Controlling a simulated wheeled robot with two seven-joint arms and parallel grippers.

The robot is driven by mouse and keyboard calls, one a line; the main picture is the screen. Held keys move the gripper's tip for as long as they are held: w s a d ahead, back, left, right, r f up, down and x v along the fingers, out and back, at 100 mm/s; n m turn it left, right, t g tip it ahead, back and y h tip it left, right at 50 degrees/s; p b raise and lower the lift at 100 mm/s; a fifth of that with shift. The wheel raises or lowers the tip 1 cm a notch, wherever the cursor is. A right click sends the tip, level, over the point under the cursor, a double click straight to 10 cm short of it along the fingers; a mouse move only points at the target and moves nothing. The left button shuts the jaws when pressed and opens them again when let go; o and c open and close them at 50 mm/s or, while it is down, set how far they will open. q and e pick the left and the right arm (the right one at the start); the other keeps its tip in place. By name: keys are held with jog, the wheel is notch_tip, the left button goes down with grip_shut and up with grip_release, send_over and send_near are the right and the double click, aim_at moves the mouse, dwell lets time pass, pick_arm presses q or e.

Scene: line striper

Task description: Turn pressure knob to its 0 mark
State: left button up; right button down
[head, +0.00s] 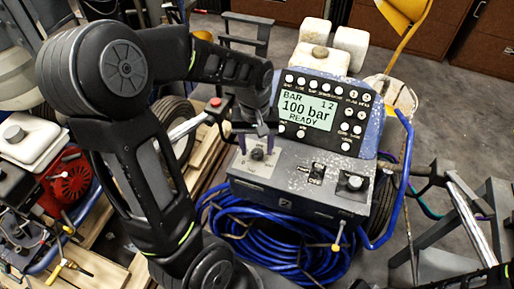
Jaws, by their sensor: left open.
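The line striper's control panel (323,108) is in the middle of the head view. Its screen (306,109) reads 100 bar and READY. A dark round knob (257,154) is on the left of the grey console top. My left gripper (257,146) points down at this knob, open, with its fingers at either side of it; whether they touch it is unclear. My right gripper is not in view.
A small switch (317,171) sits between the knobs. A coiled blue hose (285,250) hangs below the console. A red-tipped lever (214,103) stands left of the gripper. White containers (322,60) are behind the panel. Open floor (452,110) lies to the right.

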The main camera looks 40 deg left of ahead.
aim_at(256, 153)
pick_arm(q)
notch_tip(256, 153, up, 7)
jog(key=shift+f, duration=0.2)
dwell(0.6)
